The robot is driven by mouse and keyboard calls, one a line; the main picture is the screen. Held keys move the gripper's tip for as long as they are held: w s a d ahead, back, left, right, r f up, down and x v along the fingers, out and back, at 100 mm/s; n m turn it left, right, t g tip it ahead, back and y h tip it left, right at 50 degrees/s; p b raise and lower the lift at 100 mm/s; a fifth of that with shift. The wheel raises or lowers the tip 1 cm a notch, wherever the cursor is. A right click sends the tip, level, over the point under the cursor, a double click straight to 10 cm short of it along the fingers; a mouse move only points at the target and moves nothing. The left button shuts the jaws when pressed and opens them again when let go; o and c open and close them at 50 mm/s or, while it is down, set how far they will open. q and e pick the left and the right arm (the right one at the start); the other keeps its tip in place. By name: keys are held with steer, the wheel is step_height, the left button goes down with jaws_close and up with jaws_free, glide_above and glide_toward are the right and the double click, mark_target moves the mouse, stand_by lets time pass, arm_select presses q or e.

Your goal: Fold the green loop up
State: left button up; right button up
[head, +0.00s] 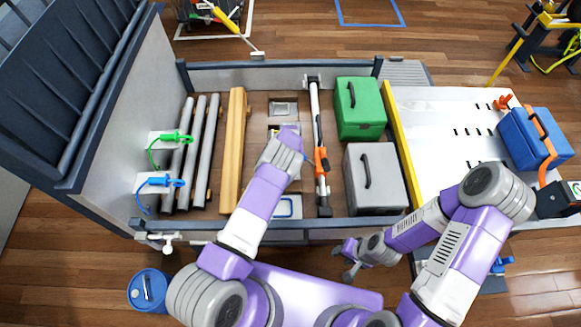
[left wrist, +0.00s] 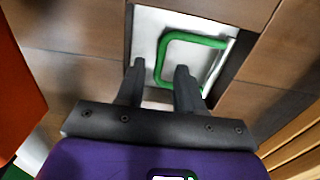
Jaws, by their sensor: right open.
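The green loop (left wrist: 163,58) is in the left wrist view, at a pale plate (left wrist: 148,22) set in a dark recess of the plank floor. It is a rounded rectangular ring; I cannot tell how far it tilts. My left gripper (left wrist: 160,72) is open, its two dark fingers apart at the loop's near left part. No grip on the loop shows. In the head view my left wrist hides the green loop and the left fingertips. My right gripper (head: 347,262) is open and empty, outside the bed's front edge.
A grey-ringed plate (head: 284,108) and a blue-ringed plate (head: 288,206) lie in the same row. A bar with an orange ratchet (head: 321,160), a green case (head: 359,108) and a grey case (head: 375,179) stand right; a wooden beam (head: 233,150) and pipes (head: 200,150) lie left.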

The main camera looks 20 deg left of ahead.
arm_select(q)
steer(key=shift+f, duration=1.1)
steer(key=shift+c, duration=0.2)
jaws_close()
stand_by(0.5)
